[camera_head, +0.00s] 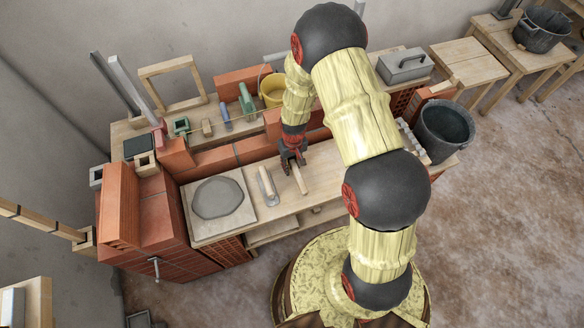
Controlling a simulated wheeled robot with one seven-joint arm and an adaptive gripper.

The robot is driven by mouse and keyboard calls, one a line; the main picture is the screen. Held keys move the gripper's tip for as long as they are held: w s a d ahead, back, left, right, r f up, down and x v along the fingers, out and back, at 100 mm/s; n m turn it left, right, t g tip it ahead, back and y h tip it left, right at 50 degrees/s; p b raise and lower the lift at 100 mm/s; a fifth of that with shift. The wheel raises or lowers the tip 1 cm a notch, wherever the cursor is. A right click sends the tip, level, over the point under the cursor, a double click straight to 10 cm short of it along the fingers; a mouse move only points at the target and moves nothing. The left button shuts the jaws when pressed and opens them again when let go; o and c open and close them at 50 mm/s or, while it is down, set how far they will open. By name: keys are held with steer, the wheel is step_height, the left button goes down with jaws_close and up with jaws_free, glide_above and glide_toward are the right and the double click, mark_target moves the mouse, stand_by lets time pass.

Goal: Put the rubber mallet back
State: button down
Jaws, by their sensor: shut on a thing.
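My gripper (292,160) is low over the wooden bench top (325,185), near the middle, and is shut on the rubber mallet. The mallet's pale wooden handle (301,181) sticks out below the gripper, towards the front of the bench. Its head is hard to tell from the dark gripper fingers. I cannot tell whether the mallet touches the bench.
A float (267,186) lies just left of the handle, beside a board with grey mortar (217,197). Bricks (240,154) line the back. Behind them, a shelf holds hand tools and a yellow bucket (272,91). A black bucket (445,130) stands right.

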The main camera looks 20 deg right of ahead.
steer(key=shift+f, duration=0.4)
steer(key=shift+f, duration=0.15)
steer(key=c, duration=1.5)
jaws_free()
steer(key=shift+o, duration=0.2)
